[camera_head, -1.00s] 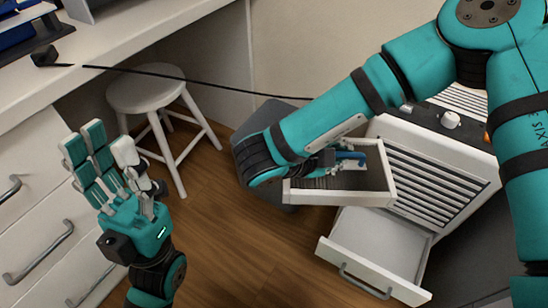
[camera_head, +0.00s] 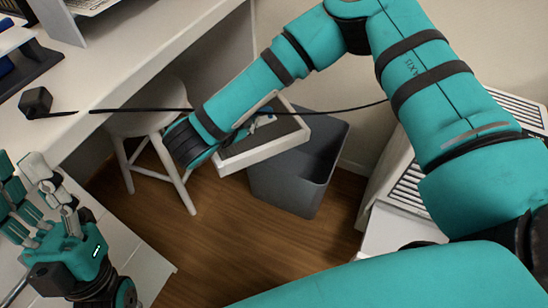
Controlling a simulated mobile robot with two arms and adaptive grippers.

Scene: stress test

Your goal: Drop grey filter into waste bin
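The grey filter (camera_head: 266,151) is a shallow white-framed tray shape with a dark grey inside. It is tilted in the air in front of the dark grey waste bin (camera_head: 290,187), overlapping the bin's upper left in the picture. The bin's opening shows partly to the right of the filter. My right gripper (camera_head: 255,124) is at the filter's left side and appears shut on it; its fingers are mostly hidden by the wrist and filter frame. My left gripper (camera_head: 42,192) is open and empty at the lower left, well away from the filter.
A white stool (camera_head: 143,124) stands left of the bin. A white counter (camera_head: 150,62) runs along the upper left, with a black block (camera_head: 36,102) on it. A black cable (camera_head: 340,107) crosses the view. A white slatted unit (camera_head: 408,190) stands at right, partly behind my arm.

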